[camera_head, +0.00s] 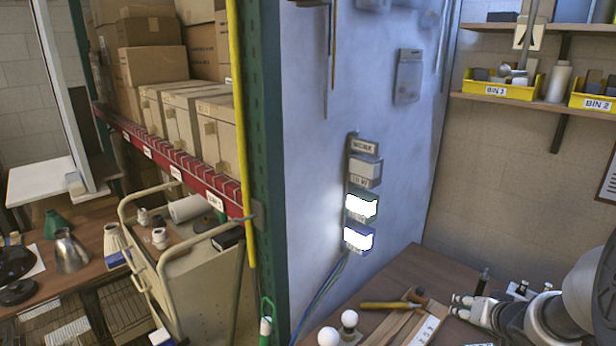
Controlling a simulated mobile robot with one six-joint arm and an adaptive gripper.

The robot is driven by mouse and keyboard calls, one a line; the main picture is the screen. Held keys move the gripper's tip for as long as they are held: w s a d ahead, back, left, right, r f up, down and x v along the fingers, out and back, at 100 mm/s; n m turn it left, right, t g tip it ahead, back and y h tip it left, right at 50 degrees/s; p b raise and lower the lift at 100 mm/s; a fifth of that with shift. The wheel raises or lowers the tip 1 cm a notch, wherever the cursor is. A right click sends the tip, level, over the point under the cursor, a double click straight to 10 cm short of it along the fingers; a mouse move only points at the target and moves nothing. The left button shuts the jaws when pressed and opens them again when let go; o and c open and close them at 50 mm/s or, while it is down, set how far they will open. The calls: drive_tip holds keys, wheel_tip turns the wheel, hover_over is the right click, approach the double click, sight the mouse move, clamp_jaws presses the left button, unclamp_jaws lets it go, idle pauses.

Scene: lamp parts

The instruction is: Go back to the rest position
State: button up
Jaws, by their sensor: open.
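My gripper (461,306) shows at the lower right, at the end of my pale grey arm, with its fingers toward the left. It is open, and no object shows between its fingers. It is over the near part of a wooden worktop (430,268). Two round white bulbs (349,318) are at the bottom centre, left of the gripper. On the left table (100,247) are a green cone-shaped shade (55,222), a silver shade (71,252) and dark round bases (17,292).
A beige cart (205,285) carries white parts and a roll. A green rack post (262,150) with a yellow pole stands beside a pale wall panel with lit signs (360,207). A hammer (394,304) and wooden pieces (400,328) lie near the gripper. Yellow bins (500,88) sit on a shelf.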

drive_tip(key=s+a+r+n+g+h, duration=0.1)
drive_tip(key=s+a+r+h, duration=0.15)
drive_tip(key=s+r, duration=0.3)
drive_tip(key=s+a+r+g+h, duration=0.1)
drive_tip(key=s+a+r, duration=0.3)
drive_tip(key=r, duration=0.2)
drive_tip(key=s+a+n+g+y, duration=0.2)
drive_tip(key=s+a+n+y, duration=0.2)
drive_tip(key=s+a, duration=1.2)
drive_tip(key=s, duration=0.3)
drive_tip(key=shift+a+g+y, duration=0.25)
drive_tip(key=shift+g+y, duration=0.1)
drive_tip(key=shift+g, duration=0.05)
drive_tip(key=shift+r, duration=0.1)
drive_tip(key=shift+c, duration=0.2)
